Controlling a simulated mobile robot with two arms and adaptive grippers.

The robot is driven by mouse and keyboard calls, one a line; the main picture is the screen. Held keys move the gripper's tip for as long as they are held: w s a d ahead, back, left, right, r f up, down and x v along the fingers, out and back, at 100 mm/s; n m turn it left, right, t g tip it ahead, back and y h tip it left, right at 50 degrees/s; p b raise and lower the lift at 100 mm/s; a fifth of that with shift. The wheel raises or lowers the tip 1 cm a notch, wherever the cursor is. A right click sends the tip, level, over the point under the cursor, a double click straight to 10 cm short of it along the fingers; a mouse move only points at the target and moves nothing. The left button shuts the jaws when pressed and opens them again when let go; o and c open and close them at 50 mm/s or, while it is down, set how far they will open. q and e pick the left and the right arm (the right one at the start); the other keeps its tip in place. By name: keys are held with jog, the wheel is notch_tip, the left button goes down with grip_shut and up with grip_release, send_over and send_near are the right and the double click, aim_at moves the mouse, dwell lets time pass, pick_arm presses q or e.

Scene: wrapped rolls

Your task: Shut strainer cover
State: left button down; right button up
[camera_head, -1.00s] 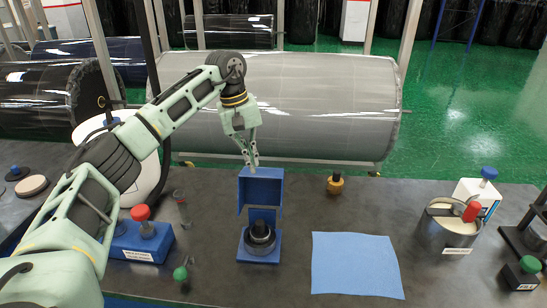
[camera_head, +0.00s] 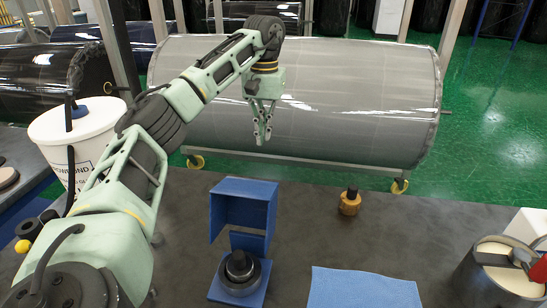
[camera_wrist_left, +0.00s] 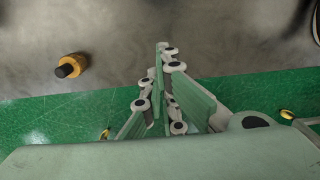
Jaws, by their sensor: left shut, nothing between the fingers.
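The blue strainer cover (camera_head: 243,207) stands raised and upright on its blue base (camera_head: 217,291) in the head view. A dark round strainer part (camera_head: 239,268) sits on the base in front of it and is uncovered. My left gripper (camera_head: 262,141) is shut and empty. It appears above and beyond the cover's top edge, apart from it, with its fingers pointing down. In the left wrist view the closed fingers (camera_wrist_left: 161,48) show, but the cover does not. My right gripper is in neither view.
A small amber piece with a black knob (camera_head: 349,201) stands right of the cover. A blue cloth (camera_head: 362,290) lies in front right. A metal pot (camera_head: 487,280) stands at the right edge. A white bucket (camera_head: 85,140) is at left. A large wrapped roll (camera_head: 360,100) lies behind the table.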

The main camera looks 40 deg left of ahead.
pick_arm(q)
jog(key=s+d+f+p, duration=0.2)
jog(key=s+f, duration=0.2)
jog(key=f, duration=0.4)
jog(key=shift+s, duration=0.2)
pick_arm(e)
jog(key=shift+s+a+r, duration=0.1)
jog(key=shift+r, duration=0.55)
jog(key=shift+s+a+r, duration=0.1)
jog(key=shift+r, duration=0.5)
pick_arm(q)
jog(key=shift+w+r, duration=0.1)
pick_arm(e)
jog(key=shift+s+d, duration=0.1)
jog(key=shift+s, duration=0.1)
